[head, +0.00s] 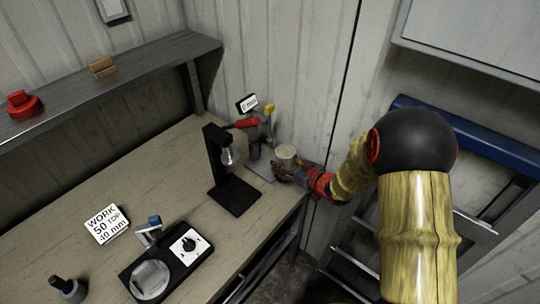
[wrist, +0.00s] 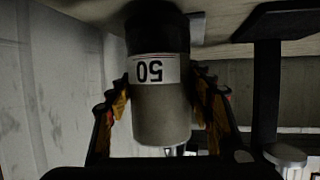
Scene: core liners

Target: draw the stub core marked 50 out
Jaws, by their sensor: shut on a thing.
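The stub core marked 50 (wrist: 160,117) is a grey cylinder with a white label, upside down in the wrist view. My gripper (wrist: 161,95) is shut on it, with one finger on each side. A dark round part (wrist: 157,32) adjoins the label end; I cannot tell whether the core is still seated in it. In the head view, my gripper (head: 285,173) is at the bench's right back corner, around a pale cylinder (head: 286,154), which appears upright. The fingers and arm hide its lower part.
Red and yellow items (head: 250,122) and a small sign (head: 247,103) stand behind. A WORK 50 sign (head: 105,225) and a black tray (head: 160,268) lie on the bench (head: 150,185). The wall is close behind.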

